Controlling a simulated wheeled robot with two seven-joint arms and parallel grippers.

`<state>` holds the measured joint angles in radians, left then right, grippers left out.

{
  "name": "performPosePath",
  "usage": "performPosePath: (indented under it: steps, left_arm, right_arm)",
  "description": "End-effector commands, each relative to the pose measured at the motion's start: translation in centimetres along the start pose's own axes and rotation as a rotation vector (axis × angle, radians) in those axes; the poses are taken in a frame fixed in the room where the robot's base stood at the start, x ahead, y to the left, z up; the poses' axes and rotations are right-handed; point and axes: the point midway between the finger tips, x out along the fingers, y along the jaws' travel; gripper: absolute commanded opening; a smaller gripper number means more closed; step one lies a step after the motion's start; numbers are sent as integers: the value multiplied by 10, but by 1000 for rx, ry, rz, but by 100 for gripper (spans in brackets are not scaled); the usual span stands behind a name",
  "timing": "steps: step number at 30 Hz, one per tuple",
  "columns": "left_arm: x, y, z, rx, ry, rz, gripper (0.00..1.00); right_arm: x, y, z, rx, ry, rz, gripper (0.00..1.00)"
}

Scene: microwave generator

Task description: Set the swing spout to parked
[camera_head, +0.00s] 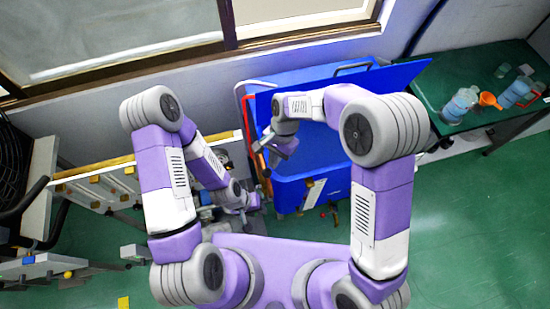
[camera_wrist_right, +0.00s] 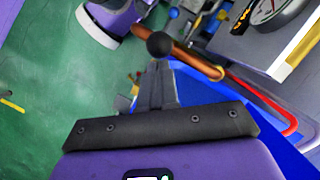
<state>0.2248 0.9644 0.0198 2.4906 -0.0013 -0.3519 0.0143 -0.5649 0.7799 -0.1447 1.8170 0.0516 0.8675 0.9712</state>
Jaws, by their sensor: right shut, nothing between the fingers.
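The swing spout looks like a copper-coloured tube (camera_wrist_right: 195,64) with a black ball at its end, in the right wrist view. The ball appears just beyond the tips of my right gripper (camera_wrist_right: 157,66); I cannot tell whether they touch. The right gripper is shut with nothing between its fingers. In the head view my right gripper (camera_head: 271,162) is at the left front of the blue machine (camera_head: 322,190), and the spout is not clear there. My left gripper (camera_head: 250,202) is low, left of the machine; its fingers are too small to read.
A red tube (camera_wrist_right: 278,118) runs along the blue machine's edge, and a dial gauge (camera_wrist_right: 268,10) is close by. A raised blue panel (camera_head: 403,74) stands at the machine's right. A green table (camera_head: 455,62) with bottles is at far right. Open floor lies right front.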

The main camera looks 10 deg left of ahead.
Motion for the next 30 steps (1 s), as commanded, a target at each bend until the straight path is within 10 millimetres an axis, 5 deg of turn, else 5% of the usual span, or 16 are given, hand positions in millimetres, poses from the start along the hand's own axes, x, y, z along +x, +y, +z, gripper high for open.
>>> performPosePath:
  steps: [14, 30]
  left_arm:
    - [-8, 3, 0, 0, 0, 0, 37]
    - [-67, 25, 3, 0, 0, 0, 37]
  right_arm:
    - [-9, 1, 4, -4, -7, 6, 0]
    - [-87, 7, 5, 4, -2, -1, 0]
